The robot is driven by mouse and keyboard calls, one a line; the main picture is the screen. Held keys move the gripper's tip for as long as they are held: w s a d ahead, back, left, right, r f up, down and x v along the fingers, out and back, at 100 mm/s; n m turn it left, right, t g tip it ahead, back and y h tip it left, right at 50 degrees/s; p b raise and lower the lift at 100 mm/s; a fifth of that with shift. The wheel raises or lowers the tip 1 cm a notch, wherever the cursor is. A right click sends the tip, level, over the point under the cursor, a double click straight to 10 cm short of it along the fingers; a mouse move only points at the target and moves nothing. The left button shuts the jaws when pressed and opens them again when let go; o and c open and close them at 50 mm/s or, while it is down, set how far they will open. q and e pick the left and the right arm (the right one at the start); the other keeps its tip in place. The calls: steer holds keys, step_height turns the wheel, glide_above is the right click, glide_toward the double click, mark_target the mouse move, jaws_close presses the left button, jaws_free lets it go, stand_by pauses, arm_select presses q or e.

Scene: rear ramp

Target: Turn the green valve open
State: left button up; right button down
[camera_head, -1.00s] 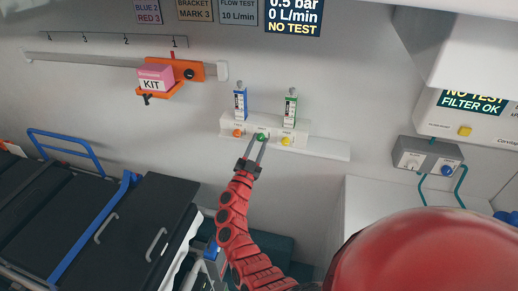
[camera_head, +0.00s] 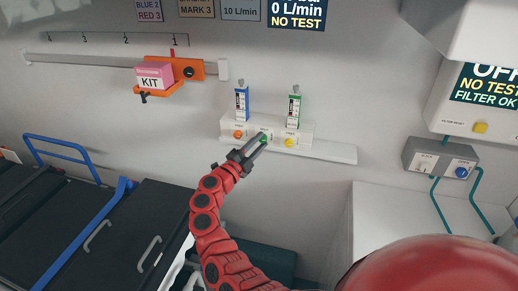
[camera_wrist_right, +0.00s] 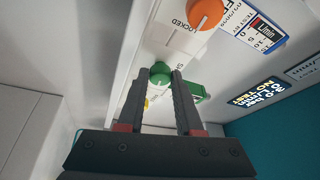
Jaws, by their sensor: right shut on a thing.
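The green valve (camera_head: 264,138) is a small round knob on a white wall block, between an orange knob (camera_head: 239,134) and a yellow knob (camera_head: 289,142). My right gripper (camera_head: 262,140) reaches it from the lower left, with its fingers tilted to the right. In the right wrist view the green valve (camera_wrist_right: 160,73) sits between the tips of the right gripper (camera_wrist_right: 160,76), which is shut on it. The orange knob (camera_wrist_right: 205,14) shows beyond it there. My left gripper is not in view.
A blue-labelled flow tube (camera_head: 241,104) and a green-labelled one (camera_head: 294,109) stand above the block. A pink KIT box (camera_head: 153,75) sits on an orange bracket at left. A black stretcher (camera_head: 120,235) is at lower left. A grey two-knob panel (camera_head: 441,160) is at right.

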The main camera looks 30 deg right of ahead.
steer(key=shift+m+b, duration=0.3)
steer(key=shift+m, duration=0.3)
steer(key=c, duration=0.6)
jaws_free()
steer(key=shift+a, duration=0.1)
steer(key=b+v, duration=0.1)
steer(key=v, duration=0.4)
steer(key=b+v, duration=0.1)
steer(key=v, duration=0.5)
steer(key=b+v, duration=0.1)
steer(key=v, duration=0.5)
steer(key=shift+a+r, duration=0.15)
steer(key=shift+r, duration=0.15)
